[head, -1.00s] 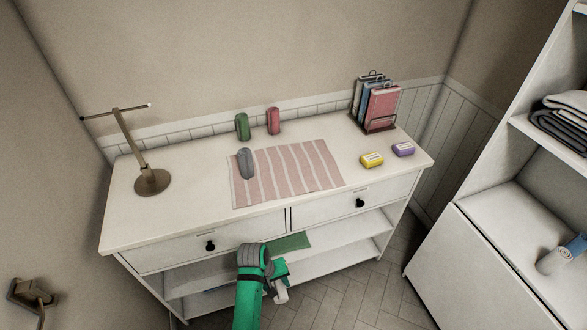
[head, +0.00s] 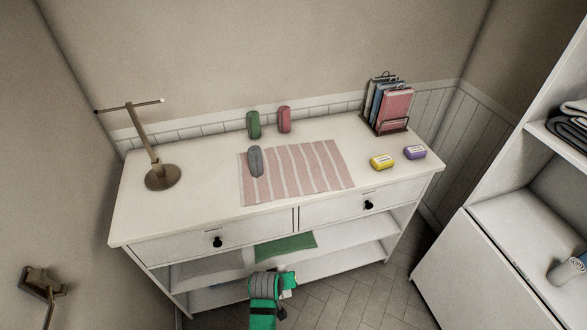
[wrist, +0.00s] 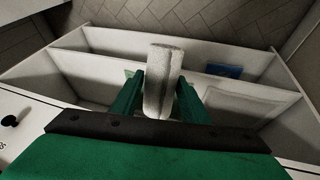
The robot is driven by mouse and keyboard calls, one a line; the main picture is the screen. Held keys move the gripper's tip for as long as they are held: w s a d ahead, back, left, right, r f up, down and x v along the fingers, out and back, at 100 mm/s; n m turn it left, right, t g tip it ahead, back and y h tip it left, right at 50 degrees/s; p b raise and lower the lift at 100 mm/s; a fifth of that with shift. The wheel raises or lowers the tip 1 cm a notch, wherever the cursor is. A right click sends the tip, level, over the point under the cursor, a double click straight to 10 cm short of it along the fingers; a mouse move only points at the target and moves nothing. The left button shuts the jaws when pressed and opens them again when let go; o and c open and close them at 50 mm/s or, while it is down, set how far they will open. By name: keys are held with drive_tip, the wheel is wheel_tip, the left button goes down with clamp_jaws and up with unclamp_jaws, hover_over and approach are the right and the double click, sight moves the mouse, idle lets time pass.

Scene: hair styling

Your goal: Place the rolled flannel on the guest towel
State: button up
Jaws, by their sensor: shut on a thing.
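My gripper (wrist: 158,80) is shut on a whitish rolled flannel (wrist: 164,65), which stands lengthwise between the two green fingers in the wrist view. In the head view my gripper (head: 286,284) is low in front of the dresser, and the roll is mostly hidden by my arm. A pink-and-white striped towel (head: 307,168) lies flat on the dresser top. A green towel (head: 286,247) lies on the shelf below, and a pale flat cloth (head: 210,265) lies left of it. I cannot tell which is the guest towel.
The dresser's front edge overhangs the shelves.

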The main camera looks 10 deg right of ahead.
drive_tip(key=shift+a+t, duration=0.1)
drive_tip(key=shift+t, duration=0.2)
drive_tip(key=shift+a, duration=0.15)
drive_tip(key=shift+s+f+t, duration=0.1)
drive_tip(key=shift+s+t, duration=0.1)
drive_tip(key=shift+t, duration=0.2)
